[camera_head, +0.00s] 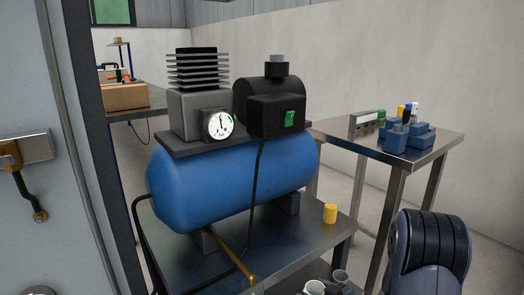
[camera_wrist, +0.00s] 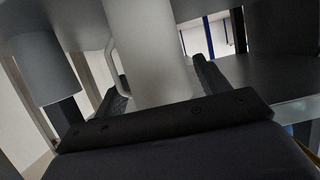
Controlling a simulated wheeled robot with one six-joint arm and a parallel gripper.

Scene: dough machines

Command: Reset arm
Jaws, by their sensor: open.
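My arm shows at the lower right in the head view, dark and ribbed, in front of the metal tables; its gripper is out of that view. In the wrist view my gripper (camera_wrist: 160,95) is open, with two dark fingers spread apart. A pale cylindrical shape (camera_wrist: 145,45) stands behind the fingers, and I cannot tell what it is or whether it lies between them. The blue compressor (camera_head: 230,185) stands on a metal table in the head view, with a round gauge (camera_head: 217,125) and a green switch (camera_head: 289,119).
A yellow cylinder (camera_head: 330,213) stands on the compressor's metal table (camera_head: 190,262). A grey door (camera_head: 30,90) bounds the left. A cardboard box (camera_head: 125,97) sits on a table behind.

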